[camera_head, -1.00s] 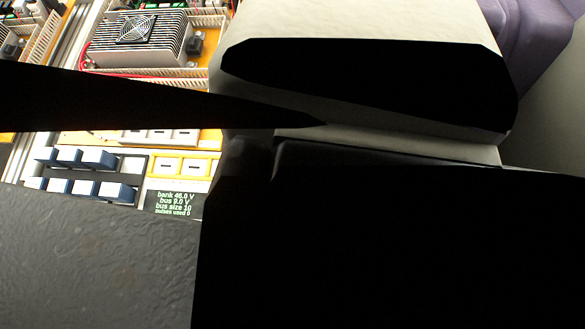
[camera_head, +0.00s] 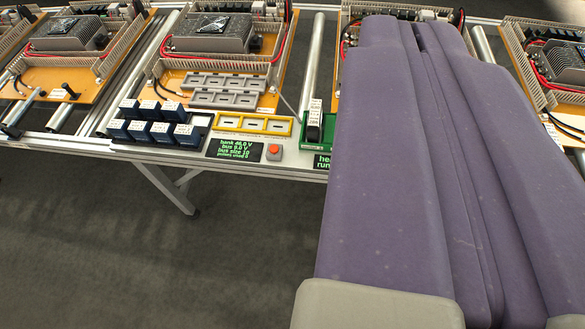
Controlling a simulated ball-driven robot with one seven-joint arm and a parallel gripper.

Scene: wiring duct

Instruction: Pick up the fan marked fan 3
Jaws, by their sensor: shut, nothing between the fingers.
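My gripper (camera_head: 420,32) fills the right side of the view, its two long purple fingers pointing away from me and lying close together. It is shut with nothing visible held at its tips. It covers much of the board behind it.
Blue-black blocks with white tops (camera_head: 150,130) stand in a tray at the bench front. Beside them are a yellow slotted strip (camera_head: 254,123), a dark display (camera_head: 236,149) and a red button (camera_head: 274,149). Metal rails (camera_head: 312,65) separate the orange boards. Grey floor (camera_head: 120,260) in front is clear.

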